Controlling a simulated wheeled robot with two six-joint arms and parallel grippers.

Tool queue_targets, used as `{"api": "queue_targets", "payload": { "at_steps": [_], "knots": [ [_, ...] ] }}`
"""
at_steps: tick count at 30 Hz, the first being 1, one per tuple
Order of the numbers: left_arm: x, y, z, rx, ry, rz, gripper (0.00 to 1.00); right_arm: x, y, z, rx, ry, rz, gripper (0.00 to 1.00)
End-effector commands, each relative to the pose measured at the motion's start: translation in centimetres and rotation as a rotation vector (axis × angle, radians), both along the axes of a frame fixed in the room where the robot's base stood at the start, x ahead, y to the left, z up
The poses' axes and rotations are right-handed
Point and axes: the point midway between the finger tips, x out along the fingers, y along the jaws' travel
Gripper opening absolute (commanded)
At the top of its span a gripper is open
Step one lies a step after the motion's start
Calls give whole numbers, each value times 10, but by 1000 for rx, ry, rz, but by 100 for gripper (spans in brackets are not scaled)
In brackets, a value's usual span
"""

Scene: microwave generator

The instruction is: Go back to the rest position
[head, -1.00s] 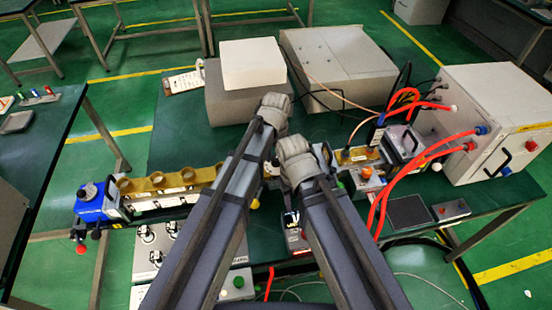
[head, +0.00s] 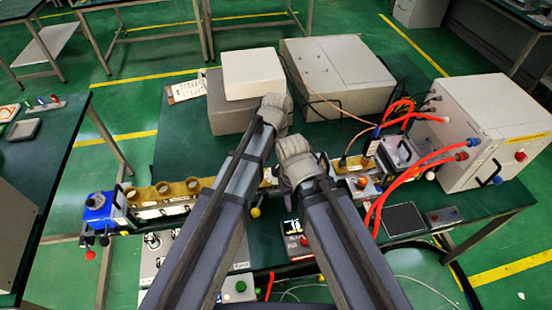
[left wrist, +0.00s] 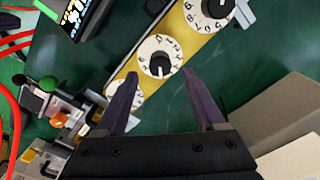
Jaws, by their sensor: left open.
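My left arm comes in from the left of the head view, with its wrist raised over the bench near the grey boxes. Part of a dark purple finger shows between the arms in the head view, where my left gripper (head: 287,202) seems to be. In the left wrist view, the left gripper (left wrist: 160,75) has its two fingers wide apart and empty. White numbered dials (left wrist: 160,55) on a yellow panel lie beyond the fingers. My right wrist is just right of the left one in the head view; its jaws are hidden behind my arm.
Grey boxes (head: 338,75) stand at the back of the green bench (head: 185,135). A large cabinet (head: 490,125) with red hoses (head: 405,185) stands at the right. A blue device (head: 98,210) is at the left end. A meter (head: 297,243) is near the front edge.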

Motion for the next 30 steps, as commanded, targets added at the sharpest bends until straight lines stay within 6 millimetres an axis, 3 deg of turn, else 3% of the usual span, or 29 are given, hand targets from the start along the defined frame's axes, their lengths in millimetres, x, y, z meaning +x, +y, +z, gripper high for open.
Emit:
{"api": "queue_targets", "payload": {
  "at_steps": [1, 4, 17, 20, 25, 30],
  "knots": [
    [0, 0, 14, 0, 0, 0, 71, 0, 0, 14, 0, 0, 0, 50],
    [0, 0, 21, 0, 0, 0, 71, 0, 0, 22, 0, 0, 1, 50],
    [-4, 1, 22, 1, 0, 3, 71, 0, 0, 22, 0, 0, 1, 50],
    [-35, 12, 19, 18, 3, 33, 71, 0, 0, 19, 0, 0, 0, 50],
    [-111, 42, 13, 73, 7, 132, 71, 0, 0, 12, 0, 0, -1, 50],
    [-155, 62, 10, 112, 4, 205, 71, 0, 0, 9, 0, 0, -2, 50]
  ]
}}
